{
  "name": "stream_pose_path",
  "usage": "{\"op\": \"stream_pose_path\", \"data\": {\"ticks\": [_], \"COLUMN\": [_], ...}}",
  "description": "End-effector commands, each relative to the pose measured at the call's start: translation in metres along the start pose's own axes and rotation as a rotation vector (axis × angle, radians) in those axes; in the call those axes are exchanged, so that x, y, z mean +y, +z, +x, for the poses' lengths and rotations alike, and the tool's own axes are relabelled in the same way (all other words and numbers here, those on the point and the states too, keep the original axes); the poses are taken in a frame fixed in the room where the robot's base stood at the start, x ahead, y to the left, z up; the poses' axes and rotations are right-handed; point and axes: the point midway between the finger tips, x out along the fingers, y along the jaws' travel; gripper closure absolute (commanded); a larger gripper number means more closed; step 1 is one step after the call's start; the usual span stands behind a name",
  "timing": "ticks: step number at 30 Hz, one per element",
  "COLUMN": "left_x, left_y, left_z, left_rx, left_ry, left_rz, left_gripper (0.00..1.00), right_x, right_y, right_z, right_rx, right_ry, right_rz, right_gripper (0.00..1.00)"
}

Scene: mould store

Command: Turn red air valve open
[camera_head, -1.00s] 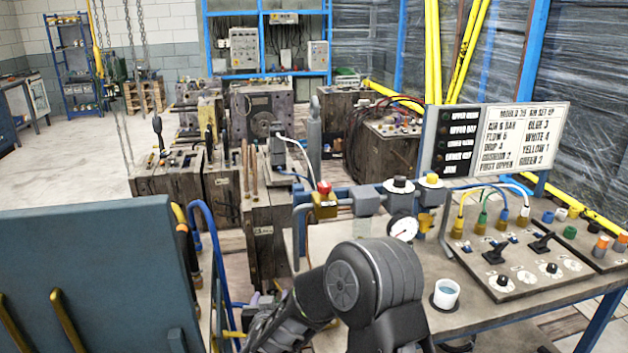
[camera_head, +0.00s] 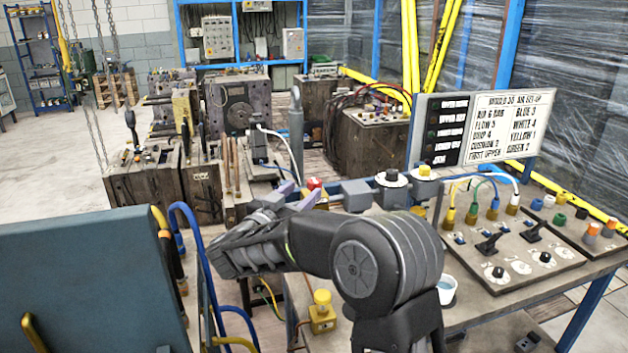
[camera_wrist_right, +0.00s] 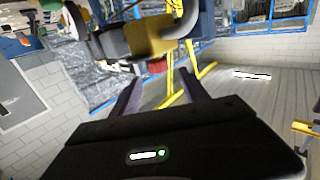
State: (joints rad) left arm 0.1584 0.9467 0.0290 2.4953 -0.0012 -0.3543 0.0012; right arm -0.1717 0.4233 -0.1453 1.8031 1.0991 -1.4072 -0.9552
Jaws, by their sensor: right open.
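The red air valve (camera_head: 314,184) shows its red knob just right of my right gripper's fingers in the head view. Its yellow body, seen earlier, is now mostly hidden behind my right arm. My right gripper (camera_head: 284,194) is open, its pale fingers beside the valve knob; I cannot tell whether they touch it. In the right wrist view the open fingers (camera_wrist_right: 161,90) have nothing clearly between them. A blurred yellow block (camera_wrist_right: 152,38) hangs above them there, probably part of the valve line. My left gripper is not in view.
Black (camera_head: 391,178) and yellow (camera_head: 424,172) knobs stand along the pipe to the right. A blue-grey panel (camera_head: 85,280) stands at the left.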

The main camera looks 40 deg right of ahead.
Motion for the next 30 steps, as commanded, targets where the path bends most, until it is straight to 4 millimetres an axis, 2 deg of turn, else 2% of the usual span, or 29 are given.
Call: {"op": "stream_pose_path", "data": {"ticks": [5,12,15,25,30], "left_x": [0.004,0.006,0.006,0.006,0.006], "left_y": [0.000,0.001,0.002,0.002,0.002], "left_z": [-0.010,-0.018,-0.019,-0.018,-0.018], "left_rx": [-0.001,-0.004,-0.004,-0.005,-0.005], "left_ry": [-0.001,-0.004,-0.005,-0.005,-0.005], "left_rz": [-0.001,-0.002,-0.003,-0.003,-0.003], "left_gripper": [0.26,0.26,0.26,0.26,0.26], "right_x": [0.002,0.001,0.001,0.001,0.001], "right_y": [-0.001,-0.002,-0.001,0.000,0.000], "right_z": [0.018,0.057,0.065,0.069,0.069], "right_rx": [-0.003,-0.001,-0.001,0.000,-0.001], "right_ry": [0.005,0.004,0.001,0.000,0.000], "right_rz": [-0.001,0.001,0.001,0.001,0.001], "right_gripper": [0.47,0.47,0.47,0.47,0.60]}}
